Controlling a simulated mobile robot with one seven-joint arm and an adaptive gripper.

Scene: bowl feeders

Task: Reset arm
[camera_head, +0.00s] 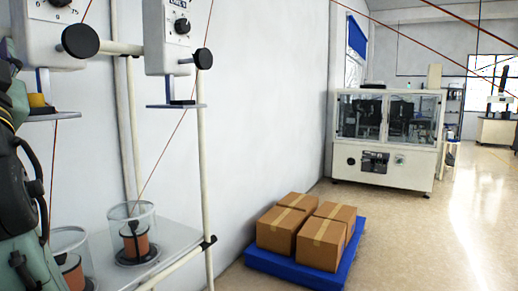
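My arm (18,125) shows at the left edge, green-grey with black parts, and is cut off by the picture's edge. A dark jointed part (22,195) of it hangs in front of the bowl feeder stand. I cannot make out two fingertips there, so whether my gripper is open, shut or holding anything does not show. The arm is in front of the white wall, left of the clear feeder bowl.
A clear bowl (138,222) with a brown core stands on a grey shelf (180,240); another bowl (72,245) is partly hidden by my arm. Dial boxes (178,35) hang above. Several cartons (325,240) sit on a blue pallet (300,272). A white machine (385,160) stands behind. Floor at right is clear.

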